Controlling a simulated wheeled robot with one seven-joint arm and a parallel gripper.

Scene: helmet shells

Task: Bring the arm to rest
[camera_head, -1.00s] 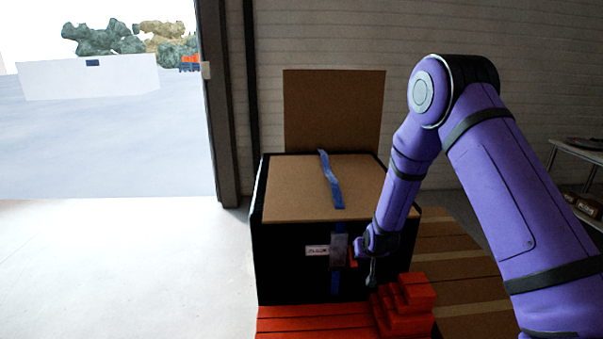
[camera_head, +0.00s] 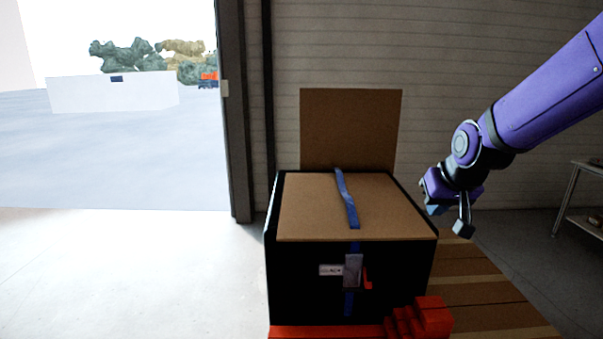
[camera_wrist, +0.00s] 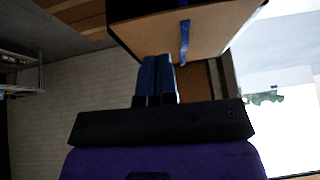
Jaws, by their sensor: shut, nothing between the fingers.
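My purple arm (camera_head: 545,95) reaches in from the right in the head view. My gripper (camera_head: 450,215) hangs in the air at the right of the black crate, apart from it as far as I can tell. In the wrist view my gripper (camera_wrist: 158,75) shows its two blue fingers side by side, shut with nothing between them. The wrist view is turned, with the crate at the top.
The black crate (camera_head: 310,285) has a brown top panel (camera_head: 310,210), a blue strap (camera_head: 347,200) and a front latch (camera_head: 353,270). Red blocks (camera_head: 432,315) lie before it. A brown board (camera_head: 350,130) stands behind. A metal shelf (camera_head: 570,195) is at far right. Open floor lies left.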

